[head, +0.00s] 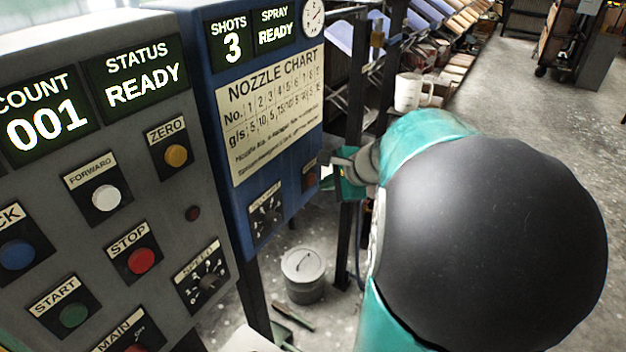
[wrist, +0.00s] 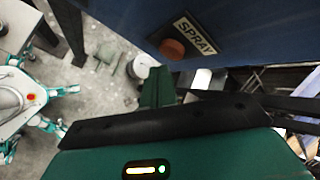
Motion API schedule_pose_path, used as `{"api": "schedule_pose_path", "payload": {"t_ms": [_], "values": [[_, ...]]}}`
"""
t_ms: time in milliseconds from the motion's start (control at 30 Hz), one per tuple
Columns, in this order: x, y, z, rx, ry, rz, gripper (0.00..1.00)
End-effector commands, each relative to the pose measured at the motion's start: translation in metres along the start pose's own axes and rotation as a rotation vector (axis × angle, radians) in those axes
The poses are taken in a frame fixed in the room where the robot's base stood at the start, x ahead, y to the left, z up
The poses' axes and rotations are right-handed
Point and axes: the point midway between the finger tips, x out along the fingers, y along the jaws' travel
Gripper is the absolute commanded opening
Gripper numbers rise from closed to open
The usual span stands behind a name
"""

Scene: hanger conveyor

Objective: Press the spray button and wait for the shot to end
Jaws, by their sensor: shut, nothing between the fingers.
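The spray button (wrist: 172,48) is a round orange-brown knob beside a SPRAY label (wrist: 196,34) on the blue cabinet. It also shows, small and partly covered, in the head view (head: 310,180). My gripper (wrist: 158,74) is shut and empty, its green fingers pointing at the blue panel close to the button; in the wrist view the tips lie just below and slightly left of it. I cannot tell whether they touch. In the head view my gripper (head: 337,172) is at the cabinet's right edge. The cabinet displays (head: 253,36) read SHOTS 3 and SPRAY READY.
A grey control panel (head: 130,190) at the left shows COUNT 001 and STATUS READY. A nozzle dial (head: 265,215) sits low on the blue cabinet. Open floor lies at upper right.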

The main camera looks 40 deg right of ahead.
Motion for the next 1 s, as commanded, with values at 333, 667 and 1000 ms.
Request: {"api": "schedule_pose_path", "payload": {"t_ms": [333,667,1000], "values": [[0.0002,-0.0001,0.0001,0.000,0.000,0.000,0.00],[0.0062,-0.0041,0.0043,0.000,0.000,0.001,0.00],[0.0063,-0.0045,0.0045,0.000,0.000,0.000,0.00]]}}
